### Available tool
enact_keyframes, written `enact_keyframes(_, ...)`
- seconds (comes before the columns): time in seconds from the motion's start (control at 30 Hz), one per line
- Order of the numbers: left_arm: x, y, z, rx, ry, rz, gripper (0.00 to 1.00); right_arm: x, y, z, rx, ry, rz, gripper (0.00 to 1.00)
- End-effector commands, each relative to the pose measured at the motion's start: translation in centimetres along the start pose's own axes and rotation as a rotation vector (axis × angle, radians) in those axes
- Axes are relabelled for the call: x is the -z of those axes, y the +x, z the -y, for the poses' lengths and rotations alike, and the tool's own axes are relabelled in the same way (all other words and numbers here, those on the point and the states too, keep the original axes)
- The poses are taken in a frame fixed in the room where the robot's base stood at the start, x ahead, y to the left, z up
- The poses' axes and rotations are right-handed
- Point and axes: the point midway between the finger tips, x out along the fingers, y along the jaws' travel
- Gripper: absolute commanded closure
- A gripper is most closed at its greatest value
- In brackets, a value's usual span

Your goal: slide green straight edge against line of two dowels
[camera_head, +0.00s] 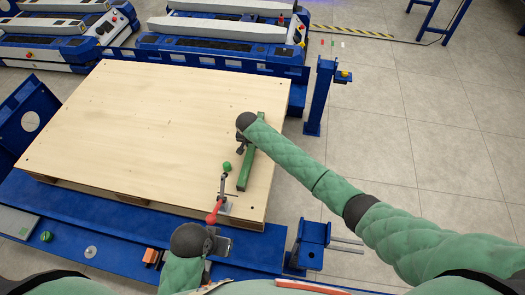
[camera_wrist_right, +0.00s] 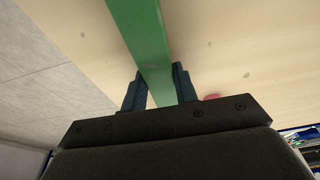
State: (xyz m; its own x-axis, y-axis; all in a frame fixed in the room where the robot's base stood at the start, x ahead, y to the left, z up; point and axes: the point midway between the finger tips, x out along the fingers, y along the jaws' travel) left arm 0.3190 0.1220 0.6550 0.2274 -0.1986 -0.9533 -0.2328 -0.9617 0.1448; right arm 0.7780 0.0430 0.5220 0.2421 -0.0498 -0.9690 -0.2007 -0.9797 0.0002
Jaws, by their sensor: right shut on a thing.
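The green straight edge (camera_head: 246,172) is a long bar lying on the wooden panel near its right side, running from far to near. My right gripper (camera_head: 243,148) is at the bar's far half, partly hidden by its black wrist. In the right wrist view, its two dark fingers (camera_wrist_right: 160,88) straddle the green bar (camera_wrist_right: 143,40) and are shut on it. No clear line of two dowels shows. My left gripper (camera_head: 220,245) is low at the panel's near edge; its fingers are unclear.
The wooden panel (camera_head: 140,120) rests on a blue lift cart (camera_head: 120,220). A red-handled clamp-like piece (camera_head: 213,212) stands near the panel's front right corner. A blue post (camera_head: 319,95) stands beyond the right edge. The panel's left and middle are clear.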

Motion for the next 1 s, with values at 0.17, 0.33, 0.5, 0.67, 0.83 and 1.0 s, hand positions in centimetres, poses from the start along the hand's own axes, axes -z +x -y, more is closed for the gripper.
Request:
enact_keyframes(0.17, 0.0, 0.0, 0.0, 0.000, 0.000, 0.000, 0.64, 0.0, 0.0, 0.5, 0.000, 0.000, 0.000, 1.00)
enact_keyframes(0.33, 0.0, 0.0, 0.0, 0.000, 0.000, 0.000, 0.64, 0.0, 0.0, 0.9, 0.000, 0.000, 0.000, 1.00)
enact_keyframes(0.5, 0.0, 0.1, 0.0, 0.000, 0.000, 0.000, 0.64, 0.0, 0.0, 1.3, 0.000, 0.000, 0.000, 1.00)
enact_keyframes(0.67, -0.1, 0.1, 0.0, 0.000, 0.000, 0.000, 0.64, 0.0, 0.0, 1.7, 0.001, 0.000, 0.000, 1.00)
enact_keyframes(0.83, -0.1, 0.1, 0.0, 0.000, 0.000, 0.000, 0.64, 0.0, 0.0, 2.1, 0.001, 0.000, 0.001, 1.00)
enact_keyframes(1.0, -0.1, 0.1, 0.0, 0.000, 0.000, 0.000, 0.64, 0.0, 0.0, 2.5, 0.000, 0.000, 0.001, 1.00)
